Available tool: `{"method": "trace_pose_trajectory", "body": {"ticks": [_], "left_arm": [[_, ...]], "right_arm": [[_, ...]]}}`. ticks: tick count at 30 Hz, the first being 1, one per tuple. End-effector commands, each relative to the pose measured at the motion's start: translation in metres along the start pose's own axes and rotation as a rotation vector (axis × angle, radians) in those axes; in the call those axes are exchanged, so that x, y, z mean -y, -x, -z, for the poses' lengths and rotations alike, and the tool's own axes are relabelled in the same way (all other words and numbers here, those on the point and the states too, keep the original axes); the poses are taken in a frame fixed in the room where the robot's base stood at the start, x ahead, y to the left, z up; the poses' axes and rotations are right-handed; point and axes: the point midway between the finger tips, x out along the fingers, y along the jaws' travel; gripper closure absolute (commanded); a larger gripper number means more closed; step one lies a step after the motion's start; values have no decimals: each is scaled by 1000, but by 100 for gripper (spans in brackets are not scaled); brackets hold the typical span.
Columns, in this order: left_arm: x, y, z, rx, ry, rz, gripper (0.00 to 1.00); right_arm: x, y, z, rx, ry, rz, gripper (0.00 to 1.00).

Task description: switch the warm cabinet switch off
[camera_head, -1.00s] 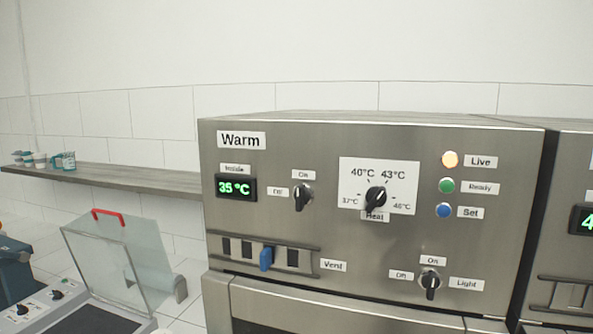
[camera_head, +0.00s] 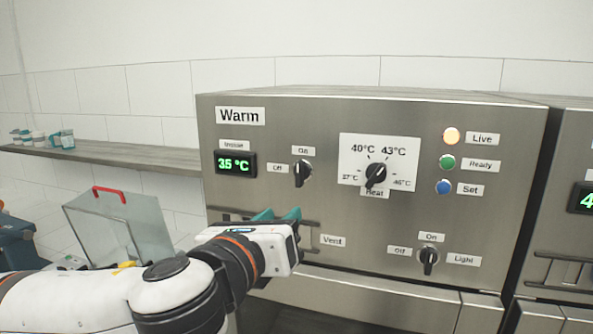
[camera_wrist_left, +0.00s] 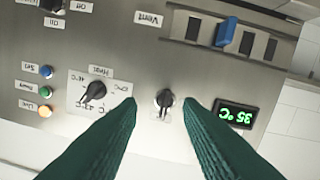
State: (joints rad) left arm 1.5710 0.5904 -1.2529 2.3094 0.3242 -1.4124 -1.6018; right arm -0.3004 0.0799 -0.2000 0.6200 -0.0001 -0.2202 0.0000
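The warm cabinet (camera_head: 370,225) fills the right of the head view, with its Warm label (camera_head: 240,116). Its small black switch (camera_head: 302,174) has an On label above and an Off label to the left; the handle looks roughly upright, in line with On. My left gripper (camera_head: 278,215) is just below and left of the switch in the head view, its teal fingers apart. In the left wrist view, which is upside down, the switch (camera_wrist_left: 164,100) appears between the two open fingertips, with nothing held. My right gripper is not in view.
The heat dial (camera_head: 375,175) is right of the switch, and the 35 °C display (camera_head: 236,163) is left. The light switch (camera_head: 429,260) is lower right. The blue vent slider (camera_wrist_left: 227,32) shows in the wrist view. A clear lidded box (camera_head: 120,230) stands left.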

Motion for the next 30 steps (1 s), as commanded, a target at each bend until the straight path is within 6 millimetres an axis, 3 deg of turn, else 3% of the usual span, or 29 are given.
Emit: {"method": "trace_pose_trajectory", "body": {"ticks": [3, 11, 24, 30], "left_arm": [[2, 3, 25, -49, -145, 20, 67], [3, -6, 38, -67, -218, 34, 67], [5, -88, 45, -67, -216, 34, 67], [6, -110, 45, -68, -215, 33, 67]], "right_arm": [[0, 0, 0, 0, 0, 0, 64], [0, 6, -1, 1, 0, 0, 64], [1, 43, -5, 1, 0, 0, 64], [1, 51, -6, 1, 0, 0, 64]]}}
